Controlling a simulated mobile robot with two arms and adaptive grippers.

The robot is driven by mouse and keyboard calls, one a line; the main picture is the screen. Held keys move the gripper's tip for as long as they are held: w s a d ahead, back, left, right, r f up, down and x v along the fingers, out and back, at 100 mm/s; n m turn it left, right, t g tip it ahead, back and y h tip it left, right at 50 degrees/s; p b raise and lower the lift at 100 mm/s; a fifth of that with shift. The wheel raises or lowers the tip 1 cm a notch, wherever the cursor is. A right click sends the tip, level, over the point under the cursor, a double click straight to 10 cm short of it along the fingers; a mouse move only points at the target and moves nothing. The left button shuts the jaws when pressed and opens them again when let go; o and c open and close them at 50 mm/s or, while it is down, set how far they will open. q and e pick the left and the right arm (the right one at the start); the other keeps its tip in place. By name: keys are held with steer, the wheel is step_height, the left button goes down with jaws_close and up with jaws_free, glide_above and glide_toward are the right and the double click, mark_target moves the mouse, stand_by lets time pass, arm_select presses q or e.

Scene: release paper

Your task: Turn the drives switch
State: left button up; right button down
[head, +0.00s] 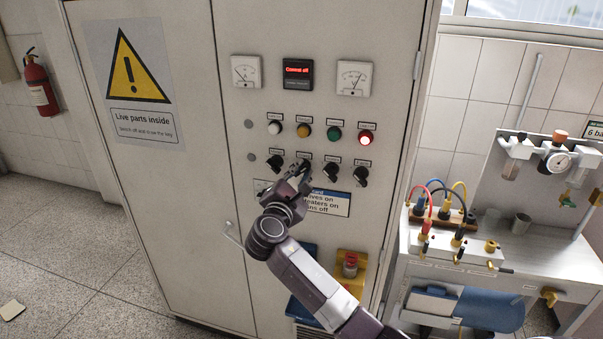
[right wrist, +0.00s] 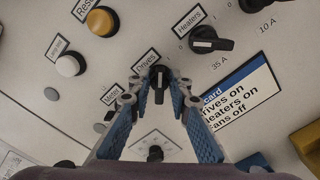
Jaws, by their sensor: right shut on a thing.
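The drives switch (right wrist: 159,74) is a black rotary knob under a small "Drives" label in the right wrist view. It is in the row of black knobs on the grey cabinet door, largely hidden by my gripper in the head view. My right gripper (right wrist: 161,88) has its two blue-padded fingers on either side of the knob, shut on it. In the head view the right gripper (head: 301,179) reaches up to the panel from below. My left gripper is not in view.
The heaters knob (right wrist: 207,40) is close on the right. Lamps and buttons, including a lit red one (head: 365,138), sit above the row. A card (head: 325,203) reads drives on, heaters on, fans off. A yellow-and-red device (head: 350,264) is lower on the door.

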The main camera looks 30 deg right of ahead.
steer(key=c, duration=2)
jaws_free()
steer(key=shift+f, duration=0.1)
steer(key=shift+c, duration=0.2)
steer(key=v, duration=1.2)
